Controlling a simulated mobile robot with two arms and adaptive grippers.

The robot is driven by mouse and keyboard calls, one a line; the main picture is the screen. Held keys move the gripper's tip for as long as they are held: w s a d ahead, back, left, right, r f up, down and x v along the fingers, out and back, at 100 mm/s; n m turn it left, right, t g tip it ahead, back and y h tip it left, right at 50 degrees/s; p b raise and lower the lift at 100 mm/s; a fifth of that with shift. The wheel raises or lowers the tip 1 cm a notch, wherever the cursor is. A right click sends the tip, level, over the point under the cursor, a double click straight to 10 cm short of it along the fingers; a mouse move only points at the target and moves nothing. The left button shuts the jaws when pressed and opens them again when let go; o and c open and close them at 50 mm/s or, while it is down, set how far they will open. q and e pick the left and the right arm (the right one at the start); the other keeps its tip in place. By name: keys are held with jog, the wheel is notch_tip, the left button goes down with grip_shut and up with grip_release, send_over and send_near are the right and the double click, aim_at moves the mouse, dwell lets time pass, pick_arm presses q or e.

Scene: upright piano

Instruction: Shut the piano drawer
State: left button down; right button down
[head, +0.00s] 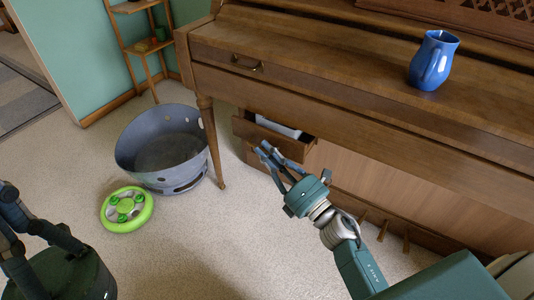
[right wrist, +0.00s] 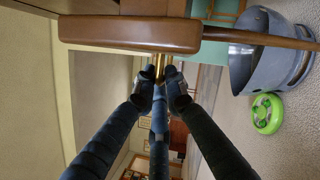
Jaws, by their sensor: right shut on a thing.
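The small wooden piano drawer (head: 288,146) sits below the keyboard of the upright piano (head: 330,90) in the head view. It stands pulled out, and something pale lies inside it. In the right wrist view the drawer's brown front (right wrist: 125,33) is close ahead, with a brass handle (right wrist: 160,62) on it. My right gripper (head: 270,157) is at the drawer front, its fingers shut on this handle; they also show in the wrist view (right wrist: 161,88). My left gripper (head: 18,215) is at the lower left edge, partly cut off, away from the piano; its opening is unclear.
A grey-blue perforated tub (head: 135,145) stands on the carpet left of the piano leg (head: 211,145). A green round toy (head: 127,209) lies before it. A blue jug (head: 433,62) stands on the piano. A wooden shelf (head: 143,46) is behind. Carpet before the drawer is clear.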

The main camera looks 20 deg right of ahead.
aim_at(307, 141)
jog(key=w+d+b, duration=0.1)
jog(key=w+d, duration=0.1)
jog(key=d, duration=0.1)
jog(key=w+d+b, duration=0.1)
jog(key=w+d, duration=0.2)
jog(key=d, duration=0.1)
jog(key=w+d+f+b, duration=0.1)
jog(key=w+d, duration=0.2)
jog(key=shift+d+f, duration=0.1)
jog(key=shift+d, duration=0.05)
jog(key=shift+w+d, duration=0.25)
jog(key=shift+d, duration=0.1)
jog(key=c, duration=1.9)
grip_release()
jog(key=shift+w, duration=0.1)
jog(key=shift+r, duration=0.2)
jog(key=v, duration=1.2)
jog(key=shift+r, duration=0.1)
